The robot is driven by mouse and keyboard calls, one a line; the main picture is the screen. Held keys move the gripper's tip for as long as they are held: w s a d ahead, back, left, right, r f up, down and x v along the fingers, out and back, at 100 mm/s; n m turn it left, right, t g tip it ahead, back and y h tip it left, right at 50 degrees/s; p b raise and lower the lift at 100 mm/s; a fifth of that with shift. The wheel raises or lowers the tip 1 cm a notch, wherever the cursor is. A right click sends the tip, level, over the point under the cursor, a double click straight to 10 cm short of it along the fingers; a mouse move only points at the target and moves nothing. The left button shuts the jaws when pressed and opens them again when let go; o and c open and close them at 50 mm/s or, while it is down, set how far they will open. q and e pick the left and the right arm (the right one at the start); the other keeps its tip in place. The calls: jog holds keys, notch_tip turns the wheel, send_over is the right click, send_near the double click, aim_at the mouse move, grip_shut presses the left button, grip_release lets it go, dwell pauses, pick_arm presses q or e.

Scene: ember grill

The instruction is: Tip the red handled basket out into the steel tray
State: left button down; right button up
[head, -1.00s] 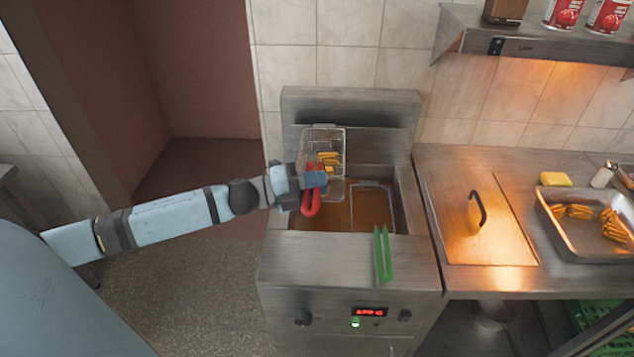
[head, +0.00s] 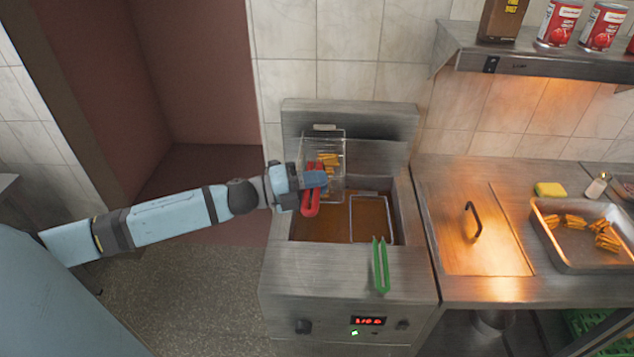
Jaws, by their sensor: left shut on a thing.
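My left gripper (head: 316,190) is shut on the red handle (head: 311,207) of a wire basket (head: 323,148). The basket holds several golden fries (head: 330,161) and hangs above the left side of the fryer's oil (head: 318,229). The gripper hides part of the handle and the basket's near end. The steel tray (head: 566,260) stands on the counter at the far right, with several golden pieces (head: 571,221) lying in it. My right gripper is not in view.
A second basket (head: 369,217) with a green handle (head: 381,265) sits in the fryer's right side. A steel lid with a black handle (head: 472,220) lies between fryer and tray. A yellow sponge (head: 550,189) and a small shaker (head: 596,186) stand behind the tray. A shelf (head: 540,58) with cans overhangs the counter.

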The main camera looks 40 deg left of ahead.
aim_at(316, 198)
pick_arm(q)
jog(key=shift+s+d+p, duration=0.15)
jog(key=shift+s+d, duration=0.3)
jog(key=shift+s, duration=0.25)
jog(key=shift+s+d+p, duration=0.2)
jog(key=shift+s+d, duration=0.2)
jog(key=shift+s, duration=0.3)
jog(key=shift+s+d+p, duration=0.15)
jog(key=shift+s+d, duration=0.3)
jog(key=shift+s, duration=0.25)
